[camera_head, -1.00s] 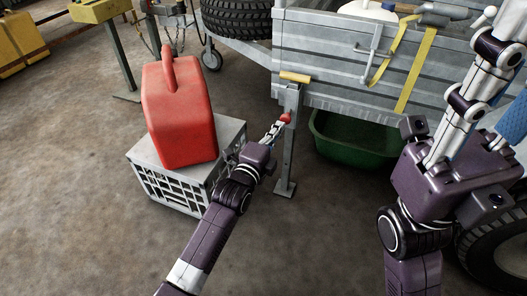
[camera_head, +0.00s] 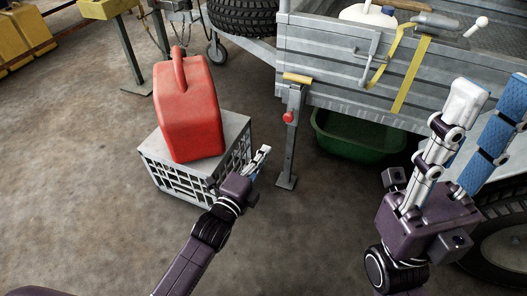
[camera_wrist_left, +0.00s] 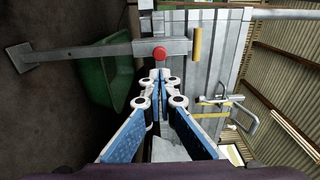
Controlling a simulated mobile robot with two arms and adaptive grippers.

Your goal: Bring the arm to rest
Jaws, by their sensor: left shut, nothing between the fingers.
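My left gripper (camera_head: 264,155) is shut and empty, in the air beside the grey crate and left of the trailer's support leg (camera_head: 291,145). In the left wrist view its fingers (camera_wrist_left: 160,78) meet at the tips, just below the leg's red knob (camera_wrist_left: 159,54) in the picture. In the head view the red knob (camera_head: 288,118) stands clear of the fingertips. My right gripper (camera_head: 491,105) is at the right, pointing up, its white and blue fingers spread with nothing seen between them.
A red fuel can (camera_head: 187,115) stands on the grey crate (camera_head: 238,128). The grey metal trailer (camera_head: 330,65) fills the upper right, with a green tub (camera_head: 350,142) underneath. A tyre (camera_head: 507,232) is at lower right. The concrete floor is open in front.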

